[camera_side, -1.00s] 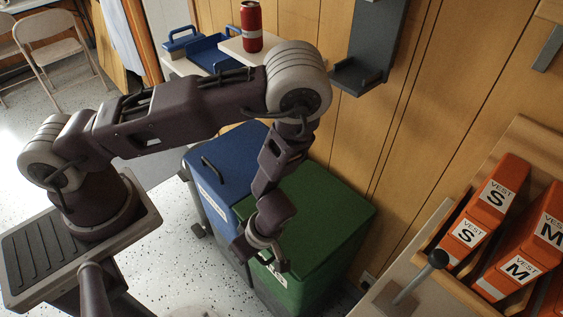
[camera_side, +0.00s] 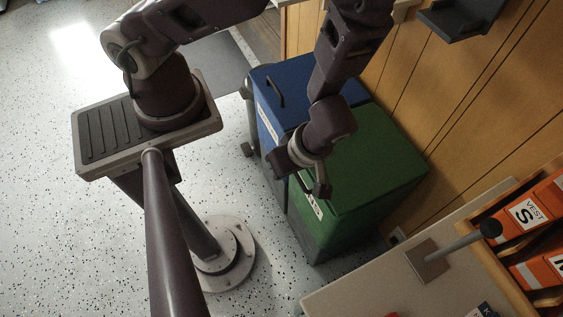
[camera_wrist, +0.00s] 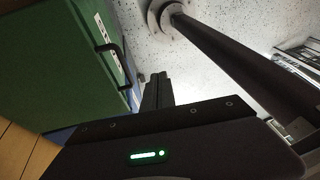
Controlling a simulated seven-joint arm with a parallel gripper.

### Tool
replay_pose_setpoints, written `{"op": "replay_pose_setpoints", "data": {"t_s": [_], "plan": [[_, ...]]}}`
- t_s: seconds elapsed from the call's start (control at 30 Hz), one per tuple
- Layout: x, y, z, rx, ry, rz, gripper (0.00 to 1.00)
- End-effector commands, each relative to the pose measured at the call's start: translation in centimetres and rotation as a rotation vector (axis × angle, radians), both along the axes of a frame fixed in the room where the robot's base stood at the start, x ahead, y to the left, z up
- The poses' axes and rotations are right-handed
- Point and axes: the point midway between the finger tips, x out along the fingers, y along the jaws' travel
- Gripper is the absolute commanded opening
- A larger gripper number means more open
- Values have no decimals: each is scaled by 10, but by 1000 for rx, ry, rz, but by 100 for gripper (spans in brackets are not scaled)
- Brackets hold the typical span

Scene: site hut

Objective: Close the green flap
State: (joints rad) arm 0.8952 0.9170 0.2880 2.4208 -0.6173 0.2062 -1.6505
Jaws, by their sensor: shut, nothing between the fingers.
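The green flap (camera_side: 375,160) is the lid of a green bin (camera_side: 318,228) and lies over its top, about level with the blue lid beside it; I see no gap under it. Its near left corner is partly hidden by my wrist. In the wrist view the green flap (camera_wrist: 45,60) fills the upper left, with a dark handle (camera_wrist: 110,47) at its edge by a white label. My gripper (camera_side: 322,190) is over the front edge of the green bin, fingers shut and empty. In the wrist view my gripper (camera_wrist: 157,90) is apart from the handle, to its right.
A blue bin lid (camera_side: 290,92) with a dark handle adjoins the green one. A wood-panelled wall (camera_side: 440,110) stands behind. A bench (camera_side: 380,270) with a dark knobbed lever (camera_side: 465,240) and orange vest packs (camera_side: 530,212) is at the lower right. Speckled floor is open in front.

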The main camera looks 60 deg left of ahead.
Motion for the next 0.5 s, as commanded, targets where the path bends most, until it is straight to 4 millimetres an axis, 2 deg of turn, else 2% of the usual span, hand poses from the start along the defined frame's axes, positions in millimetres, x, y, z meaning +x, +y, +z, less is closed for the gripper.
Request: {"op": "replay_pose_setpoints", "data": {"t_s": [0.1,0.27,0.37,0.5], "plan": [[-9,-7,20,-2,-2,-2,0],[-14,-12,30,-14,18,-25,0],[-10,-17,32,-105,130,-195,0],[17,-21,43,-366,304,-677,0]]}}
